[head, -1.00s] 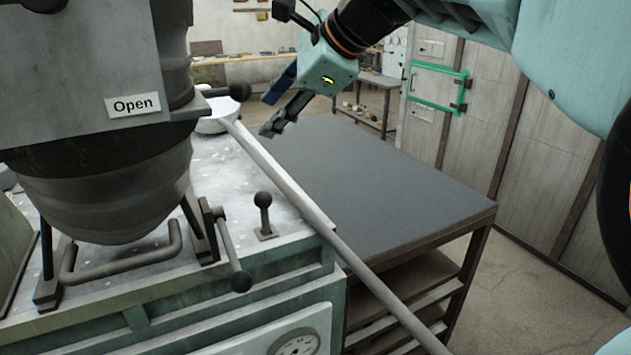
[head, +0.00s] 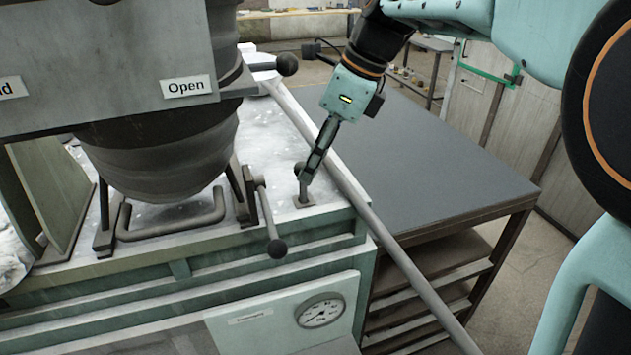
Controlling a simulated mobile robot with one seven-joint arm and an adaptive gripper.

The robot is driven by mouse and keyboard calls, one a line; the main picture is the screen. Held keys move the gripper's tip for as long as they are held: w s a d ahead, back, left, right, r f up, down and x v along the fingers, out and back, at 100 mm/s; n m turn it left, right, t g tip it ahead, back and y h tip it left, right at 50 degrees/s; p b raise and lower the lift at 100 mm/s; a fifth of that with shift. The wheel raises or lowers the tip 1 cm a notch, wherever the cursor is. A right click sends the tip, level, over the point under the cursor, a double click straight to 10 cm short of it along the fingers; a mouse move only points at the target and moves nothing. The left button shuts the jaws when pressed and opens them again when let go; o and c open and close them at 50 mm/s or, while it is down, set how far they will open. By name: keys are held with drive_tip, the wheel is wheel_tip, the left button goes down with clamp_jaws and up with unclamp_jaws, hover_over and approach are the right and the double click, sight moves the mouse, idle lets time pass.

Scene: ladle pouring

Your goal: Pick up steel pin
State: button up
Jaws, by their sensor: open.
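A short pin with a dark ball knob (head: 299,169) stands upright on a small base plate near the front right corner of the machine's light top; I take it to be the steel pin. My gripper (head: 306,172) points down at this pin, with its fingertips at the knob. The fingers overlap the knob and partly hide it. The jaws are open. I cannot tell whether the fingers touch the knob or sit just beside it.
A long grey ladle handle (head: 395,245) runs diagonally past the gripper's right side. A dark vessel (head: 165,165) with a lever (head: 268,220) stands to the left. A dark flat table (head: 430,160) at the right is clear.

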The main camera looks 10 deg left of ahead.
drive_tip(key=x, duration=0.5)
drive_tip(key=shift+a+r, duration=0.15)
drive_tip(key=shift+a, duration=0.15)
drive_tip(key=shift+c, duration=0.5)
clamp_jaws()
